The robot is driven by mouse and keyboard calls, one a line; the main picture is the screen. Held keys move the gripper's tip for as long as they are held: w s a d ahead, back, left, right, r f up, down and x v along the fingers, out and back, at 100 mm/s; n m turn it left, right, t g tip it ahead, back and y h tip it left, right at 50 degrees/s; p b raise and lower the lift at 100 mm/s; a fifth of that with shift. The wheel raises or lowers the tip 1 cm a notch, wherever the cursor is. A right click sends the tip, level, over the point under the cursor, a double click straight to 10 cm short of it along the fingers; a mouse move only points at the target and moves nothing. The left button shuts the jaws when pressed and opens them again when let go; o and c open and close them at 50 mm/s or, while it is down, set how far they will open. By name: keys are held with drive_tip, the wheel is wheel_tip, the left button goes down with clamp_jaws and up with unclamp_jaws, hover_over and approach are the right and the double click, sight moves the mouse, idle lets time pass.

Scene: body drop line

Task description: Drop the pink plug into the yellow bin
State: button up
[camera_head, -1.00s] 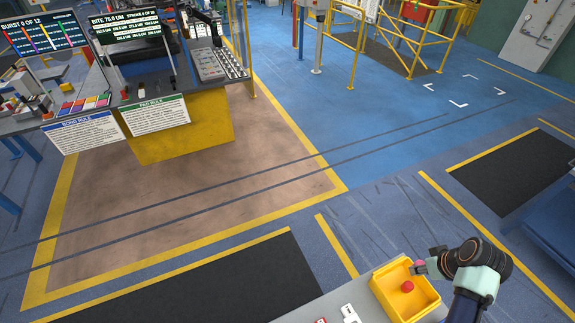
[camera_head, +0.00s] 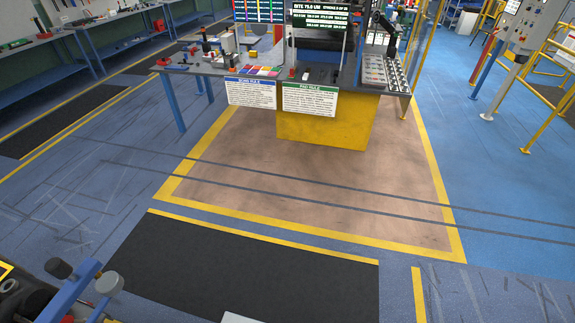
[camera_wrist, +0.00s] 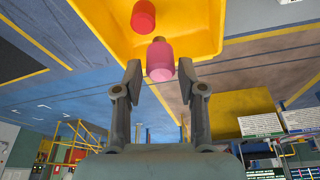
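In the wrist view the yellow bin (camera_wrist: 110,42) fills the top, with a red plug (camera_wrist: 143,16) inside it. The pink plug (camera_wrist: 160,62) shows against the bin's inner face, just beyond my fingertips. My gripper (camera_wrist: 161,75) is open, with a narrow gap between each finger and the pink plug. I cannot tell whether the plug is in the air or touching the bin. The head view shows neither the bin, the plugs nor my gripper.
In the head view, a workstation with a yellow base (camera_head: 322,132) and a rule card (camera_head: 310,100) stands ahead. A dark mat (camera_head: 250,270) lies on the floor in front. A blue-framed device (camera_head: 80,290) is at the lower left. The brown floor area (camera_head: 310,195) is clear.

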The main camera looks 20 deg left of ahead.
drive_tip(key=shift+o, duration=1.3)
drive_tip(key=v, duration=0.7)
drive_tip(key=shift+r, duration=0.25)
drive_tip(key=shift+s, duration=0.1)
